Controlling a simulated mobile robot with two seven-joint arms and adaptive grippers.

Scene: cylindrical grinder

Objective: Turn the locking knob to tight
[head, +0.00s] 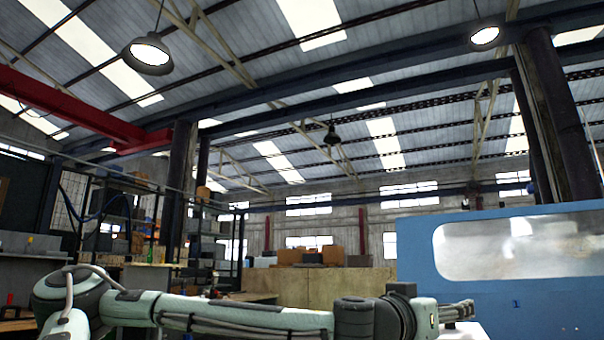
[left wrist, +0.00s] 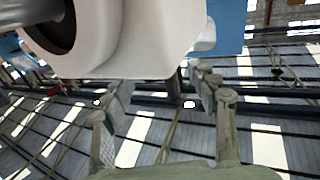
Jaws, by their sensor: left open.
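My left gripper (head: 458,311) reaches in at the lower right of the head view, in front of the blue machine. In the left wrist view its two fingers (left wrist: 163,88) stand apart with nothing between them. A large white rounded machine part (left wrist: 150,45) with a dark round opening fills the upper left of that view, just beyond the fingertips. A small white rounded piece (left wrist: 205,38) sticks out at its right side, near the right finger; I cannot tell whether it is the locking knob. A bit of white part shows below the gripper in the head view. My right gripper is not in view.
The blue machine cover (head: 480,300) with a window (head: 520,243) stands at the right. A tan low wall (head: 345,286) and shelves with boxes (head: 210,240) stand farther back. A grey workbench (head: 30,262) is at the left.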

